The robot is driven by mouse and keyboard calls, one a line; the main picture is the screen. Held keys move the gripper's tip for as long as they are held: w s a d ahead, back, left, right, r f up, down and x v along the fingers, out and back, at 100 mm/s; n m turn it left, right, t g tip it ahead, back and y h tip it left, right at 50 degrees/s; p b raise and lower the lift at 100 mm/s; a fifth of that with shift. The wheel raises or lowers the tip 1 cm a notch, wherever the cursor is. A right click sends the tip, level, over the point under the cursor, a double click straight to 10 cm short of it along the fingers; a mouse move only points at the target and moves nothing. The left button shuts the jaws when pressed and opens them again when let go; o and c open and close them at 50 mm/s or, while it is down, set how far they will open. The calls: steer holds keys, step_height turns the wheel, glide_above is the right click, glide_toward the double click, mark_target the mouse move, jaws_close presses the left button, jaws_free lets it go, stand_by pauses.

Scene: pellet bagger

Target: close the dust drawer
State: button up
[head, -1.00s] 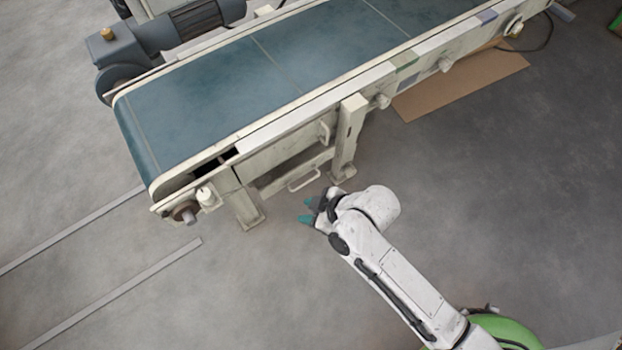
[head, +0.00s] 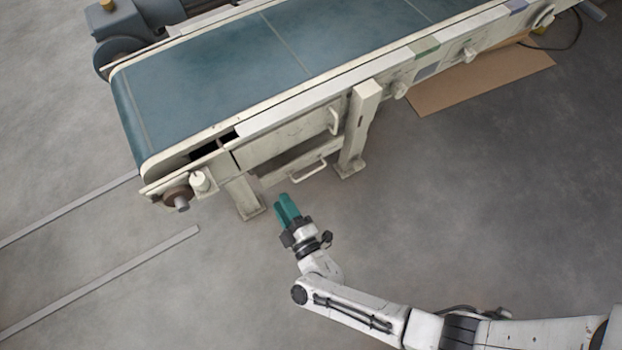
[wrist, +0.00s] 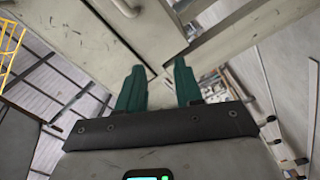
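The dust drawer (head: 290,171) appears to be the low cream drawer under the conveyor, between two legs. Its pale bar handle (head: 309,173) faces me. A dark gap shows above the drawer front, but how far it stands out is hard to tell. My gripper (head: 287,205), with teal fingers, is in front of and below the drawer in the head view, apart from it. In the wrist view my gripper (wrist: 160,82) has its fingers apart with nothing between them. A pale handle (wrist: 125,7) shows at the top there; I cannot tell which one.
The conveyor (head: 230,80) runs above the drawer. A second handle (head: 334,121) is on the side panel above. Legs stand left (head: 243,198) and right (head: 358,130) of the drawer. A cardboard sheet (head: 480,80) lies at right. The floor in front is clear.

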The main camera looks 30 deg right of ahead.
steer(key=s+d+f+h+b, duration=0.1)
steer(key=s+d+f+h, duration=0.2)
steer(key=s+d+h, duration=0.3)
steer(key=w+d+r+h+b, duration=0.1)
steer(key=w+d, duration=0.3)
steer(key=w, duration=0.5)
steer(key=shift+w+d+r+b, duration=0.15)
steer(key=shift+w+r+b, duration=0.2)
steer(key=shift+r+b, duration=0.15)
jaws_close()
steer(key=shift+f, duration=0.1)
stand_by(0.8)
